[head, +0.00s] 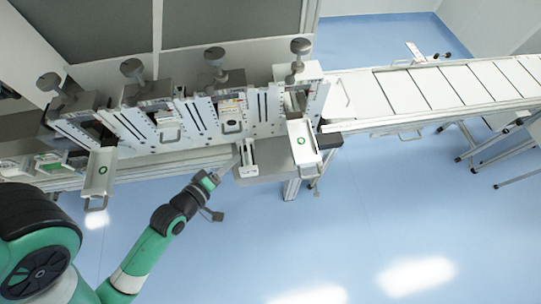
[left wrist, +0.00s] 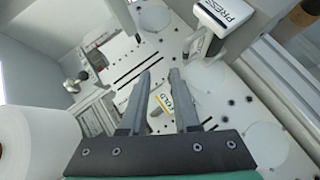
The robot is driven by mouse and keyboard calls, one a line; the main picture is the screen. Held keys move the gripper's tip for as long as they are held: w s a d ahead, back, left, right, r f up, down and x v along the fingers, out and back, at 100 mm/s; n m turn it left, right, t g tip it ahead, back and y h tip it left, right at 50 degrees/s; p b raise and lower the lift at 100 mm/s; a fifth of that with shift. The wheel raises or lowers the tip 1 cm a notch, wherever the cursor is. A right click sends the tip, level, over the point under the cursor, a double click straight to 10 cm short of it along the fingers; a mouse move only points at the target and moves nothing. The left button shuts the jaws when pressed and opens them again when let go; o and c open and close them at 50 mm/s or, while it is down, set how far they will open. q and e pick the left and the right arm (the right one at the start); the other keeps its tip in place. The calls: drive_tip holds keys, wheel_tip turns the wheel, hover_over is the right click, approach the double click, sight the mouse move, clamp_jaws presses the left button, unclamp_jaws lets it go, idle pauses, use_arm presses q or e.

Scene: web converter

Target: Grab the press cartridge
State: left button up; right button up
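The press cartridge (left wrist: 222,20) is a white block with a dark-edged top marked "PRESS", at the upper right of the left wrist view. In the head view, a white upright part (head: 247,157) on the machine's front ledge may be the same thing; I cannot read a label there. My left gripper (left wrist: 159,76) has its two fingers apart with nothing held between them. The cartridge lies beyond and to the right of the fingers, apart from them. In the head view, my left gripper (head: 229,168) is close to the ledge. My right gripper is not in view.
A part marked "FOLD" (left wrist: 177,96) shows behind and between the fingers, partly hidden. A white roll (left wrist: 30,143) is at the lower left. A conveyor (head: 440,88) runs right; the blue floor is open.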

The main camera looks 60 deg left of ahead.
sight(245, 151)
use_arm(q)
wheel_tip(245, 151, down, 3)
drive_tip(key=s, duration=0.3)
drive_tip(key=shift+n+g, duration=0.3)
drive_tip(key=shift+g, duration=0.1)
drive_tip(key=b+x, duration=0.2)
drive_tip(key=x, duration=1)
drive_tip(key=shift+a, duration=0.1)
clamp_jaws()
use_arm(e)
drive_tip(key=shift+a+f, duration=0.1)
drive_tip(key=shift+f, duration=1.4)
use_arm(q)
drive_tip(key=shift+r, duration=0.1)
